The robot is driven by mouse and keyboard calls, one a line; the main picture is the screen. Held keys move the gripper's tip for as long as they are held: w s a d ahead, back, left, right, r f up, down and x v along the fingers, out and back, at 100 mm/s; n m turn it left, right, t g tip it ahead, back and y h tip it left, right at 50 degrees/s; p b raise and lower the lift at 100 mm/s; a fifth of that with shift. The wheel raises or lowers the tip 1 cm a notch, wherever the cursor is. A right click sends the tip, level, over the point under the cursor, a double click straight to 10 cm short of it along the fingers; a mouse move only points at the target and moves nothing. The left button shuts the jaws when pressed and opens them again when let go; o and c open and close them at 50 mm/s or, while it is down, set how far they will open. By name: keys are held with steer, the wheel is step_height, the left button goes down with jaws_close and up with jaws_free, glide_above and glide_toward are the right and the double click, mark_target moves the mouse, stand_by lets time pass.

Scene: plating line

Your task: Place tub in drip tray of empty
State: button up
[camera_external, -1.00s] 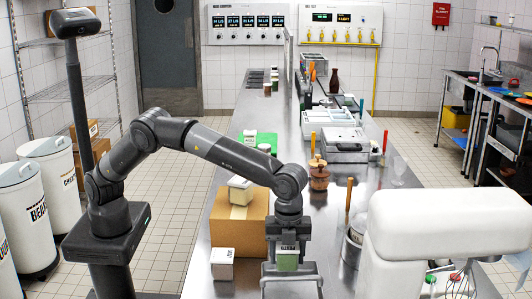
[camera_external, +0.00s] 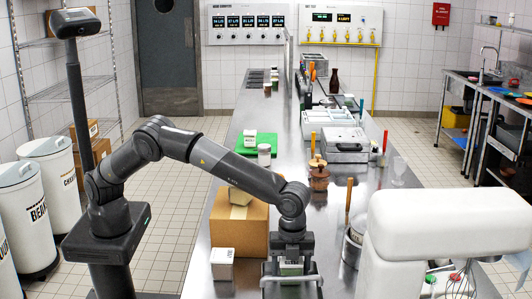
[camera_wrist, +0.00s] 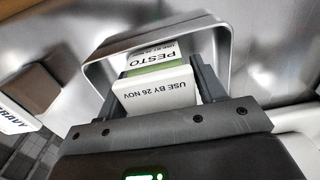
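The tub (camera_external: 291,269) has a white lid and a green body. In the wrist view the tub (camera_wrist: 157,89) carries the words PESTO and USE BY 26 NOV. My gripper (camera_external: 291,258) is shut on it, one finger at each side; the fingers also show in the wrist view (camera_wrist: 160,84). A metal drip tray (camera_external: 316,283) lies under my gripper at the near edge of the counter. In the wrist view the drip tray's rim (camera_wrist: 224,45) frames the tub. I cannot tell whether the tub's base touches the tray floor.
A cardboard box (camera_external: 238,232) with a tub on top stands behind left. A white tub (camera_external: 222,264) stands left of the tray; a brown-lidded one (camera_wrist: 35,86) shows in the wrist view. A white mixer (camera_external: 430,235) fills the right front.

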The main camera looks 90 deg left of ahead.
steer(key=shift+o, duration=1.2)
steer(key=shift+r, duration=0.1)
